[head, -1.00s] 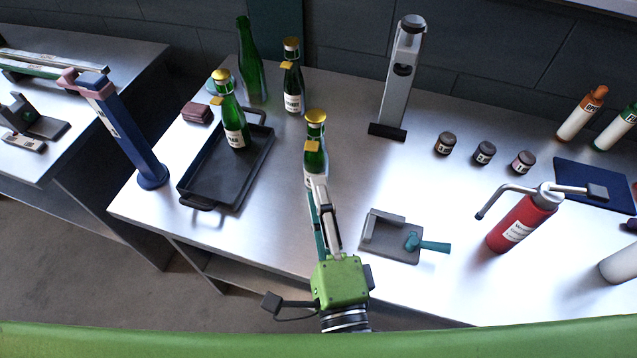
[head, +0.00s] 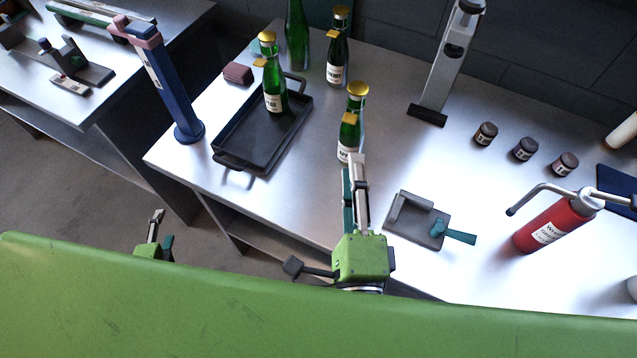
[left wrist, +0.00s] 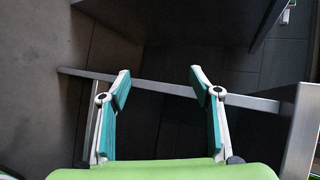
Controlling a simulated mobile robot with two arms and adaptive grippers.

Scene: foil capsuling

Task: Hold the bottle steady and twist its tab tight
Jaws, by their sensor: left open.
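A green bottle (head: 347,139) with a gold cap and a small yellow tab (head: 350,124) on its neck stands upright on the bench. My right gripper (head: 354,165) is at this bottle's near side, and its fingertips hide part of the bottle's lower end. Whether its fingers grip the bottle cannot be told. My left gripper (head: 162,226) is low at the left, beyond the bench's front edge. In the left wrist view it (left wrist: 158,80) is open and empty, with floor and a bench frame behind it.
A similar bottle (head: 274,98) stands in a black tray (head: 232,158), another (head: 337,62) behind. A blue post (head: 175,95) stands left of the tray. A grey fixture with a teal handle (head: 455,234) and a red extinguisher-like cylinder (head: 552,226) are to the right.

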